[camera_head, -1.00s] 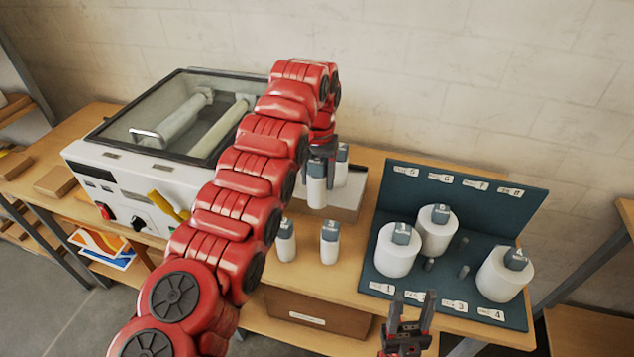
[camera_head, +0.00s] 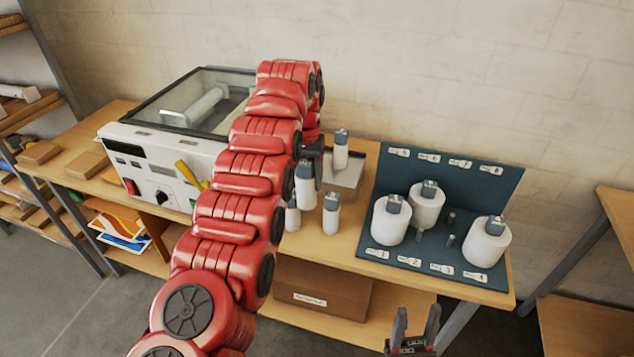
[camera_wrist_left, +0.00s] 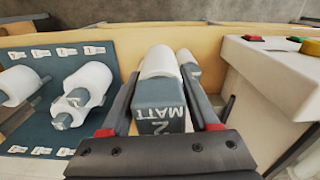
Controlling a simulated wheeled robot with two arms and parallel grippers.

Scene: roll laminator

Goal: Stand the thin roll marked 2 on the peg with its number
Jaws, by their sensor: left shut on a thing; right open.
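My left gripper (camera_head: 312,150) is shut on a thin white roll (camera_head: 306,188) with a grey cap. In the left wrist view the cap of this roll (camera_wrist_left: 160,105) reads "2 MATT" between the two fingers. The roll hangs upright, left of a pale block on the bench. The dark blue peg board (camera_head: 375,250) stands to the right, with labels 1 to 4 along its front and 5 to 8 on its back panel. A short bare peg (camera_head: 419,236) rises behind the label 2 (camera_head: 409,261). My right gripper (camera_head: 412,333) is open and empty at the bottom.
Wide rolls stand at label 1 (camera_head: 390,222), behind it (camera_head: 428,206) and at label 4 (camera_head: 487,241). Thin rolls stand on the bench (camera_head: 331,215) and on the pale block (camera_head: 341,150). The laminator (camera_head: 165,165) is left of my left arm.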

